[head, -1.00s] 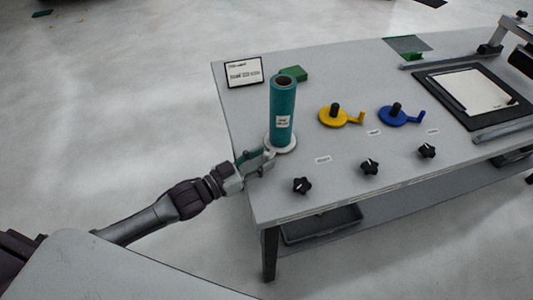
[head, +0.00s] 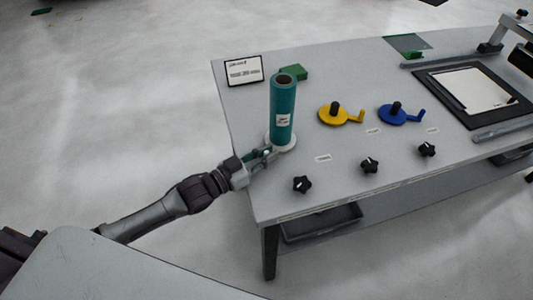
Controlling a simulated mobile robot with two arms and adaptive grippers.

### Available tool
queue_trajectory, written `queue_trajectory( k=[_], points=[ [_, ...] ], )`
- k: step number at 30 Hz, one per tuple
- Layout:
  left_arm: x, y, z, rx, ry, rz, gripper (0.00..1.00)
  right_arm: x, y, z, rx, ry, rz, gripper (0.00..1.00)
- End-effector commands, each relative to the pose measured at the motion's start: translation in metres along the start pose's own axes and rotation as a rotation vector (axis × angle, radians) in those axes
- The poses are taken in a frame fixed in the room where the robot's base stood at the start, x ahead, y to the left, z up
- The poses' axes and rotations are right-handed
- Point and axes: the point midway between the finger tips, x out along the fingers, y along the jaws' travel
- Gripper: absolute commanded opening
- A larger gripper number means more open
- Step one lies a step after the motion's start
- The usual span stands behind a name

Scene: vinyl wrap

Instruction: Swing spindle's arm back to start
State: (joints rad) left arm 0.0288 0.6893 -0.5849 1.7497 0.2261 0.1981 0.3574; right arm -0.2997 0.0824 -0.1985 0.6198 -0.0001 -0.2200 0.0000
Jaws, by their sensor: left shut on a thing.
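The spindle with a white base (head: 284,143) stands near the left front of the table and carries an upright teal roll (head: 283,108) with a white label. The spindle's arm is at the base's front left, mostly covered by my left gripper (head: 266,154). My left gripper is shut on the spindle's arm, low beside the base. A yellow spindle (head: 332,118) and a blue spindle (head: 393,117), each with its arm pointing right, stand bare to the right. My right gripper is not in view.
Several black star knobs (head: 302,185) line the front of the grey table (head: 350,205). A black mat with a white sheet (head: 474,90) lies at right.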

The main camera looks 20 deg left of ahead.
Motion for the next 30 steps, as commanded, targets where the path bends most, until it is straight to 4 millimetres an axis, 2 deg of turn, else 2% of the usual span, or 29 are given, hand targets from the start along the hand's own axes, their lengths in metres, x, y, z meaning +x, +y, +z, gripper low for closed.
queue_trajectory(
  k=[7,14,15,19,30],
  points=[
    [0.006,0.010,-0.002,-0.002,0.000,0.000,0.00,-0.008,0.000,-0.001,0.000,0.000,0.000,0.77],
    [0.006,0.010,0.000,-0.002,0.000,0.001,0.00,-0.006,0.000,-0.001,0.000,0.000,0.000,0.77],
    [0.006,0.010,0.000,-0.002,0.000,0.001,0.21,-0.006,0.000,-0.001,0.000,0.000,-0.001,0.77],
    [0.006,0.010,0.000,-0.002,0.000,0.001,0.41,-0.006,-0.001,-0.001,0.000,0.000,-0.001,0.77],
    [0.000,0.009,0.001,-0.001,-0.001,0.000,0.41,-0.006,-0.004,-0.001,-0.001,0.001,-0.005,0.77]
  ],
)
